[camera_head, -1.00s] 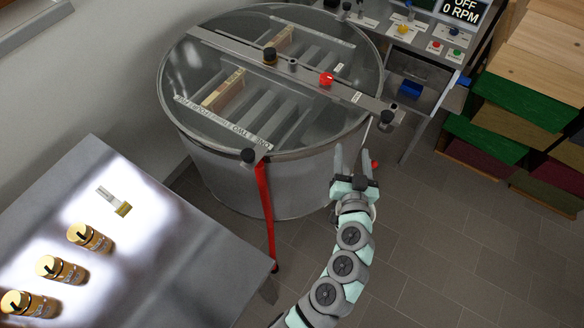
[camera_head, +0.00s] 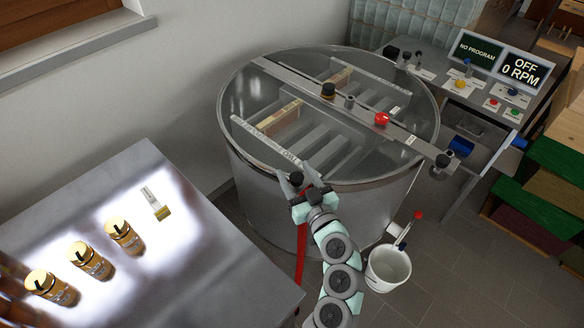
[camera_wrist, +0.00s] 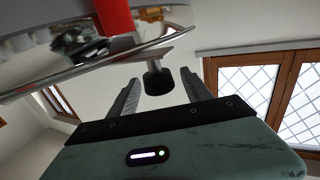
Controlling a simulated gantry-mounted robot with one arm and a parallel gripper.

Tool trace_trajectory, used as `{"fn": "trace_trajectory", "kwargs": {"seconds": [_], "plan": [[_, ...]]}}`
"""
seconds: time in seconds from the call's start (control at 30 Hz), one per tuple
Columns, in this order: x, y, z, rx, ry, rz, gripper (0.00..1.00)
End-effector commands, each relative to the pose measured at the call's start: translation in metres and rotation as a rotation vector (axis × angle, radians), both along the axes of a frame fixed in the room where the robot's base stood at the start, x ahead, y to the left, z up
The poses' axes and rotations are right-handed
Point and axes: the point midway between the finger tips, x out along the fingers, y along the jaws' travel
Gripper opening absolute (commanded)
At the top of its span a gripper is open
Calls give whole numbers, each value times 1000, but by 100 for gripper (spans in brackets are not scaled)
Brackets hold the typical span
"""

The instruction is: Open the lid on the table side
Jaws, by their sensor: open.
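A round steel tank (camera_head: 268,205) has a clear lid in two halves on either side of a metal crossbar (camera_head: 310,82). The table-side lid (camera_head: 270,118) lies flat and closed, with a white label strip near its edge. Its black knob (camera_head: 296,178) sits at the front rim; it also shows in the wrist view (camera_wrist: 157,82). My gripper (camera_head: 297,174) is open at this rim, its fingers on both sides of the knob. In the wrist view, the knob appears between my spread fingers (camera_wrist: 159,77), with gaps visible. The far lid half (camera_head: 375,85) is also closed.
A steel table (camera_head: 190,265) with several gold-capped jars (camera_head: 91,261) stands at left. A white bucket (camera_head: 388,268) stands right of my arm. A control desk (camera_head: 490,95) and wooden boxes (camera_head: 555,165) are at right.

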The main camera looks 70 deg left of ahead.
Motion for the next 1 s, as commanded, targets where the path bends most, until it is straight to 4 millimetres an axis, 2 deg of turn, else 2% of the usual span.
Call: {"fn": "trace_trajectory", "kwargs": {"seconds": [0.1,0.2,0.53,1.0], "plan": [[-2,15,0,-2,0,5,57],[-1,21,-2,-3,2,2,57],[-1,23,-2,-2,2,0,56],[0,23,-1,-2,2,0,18]]}}
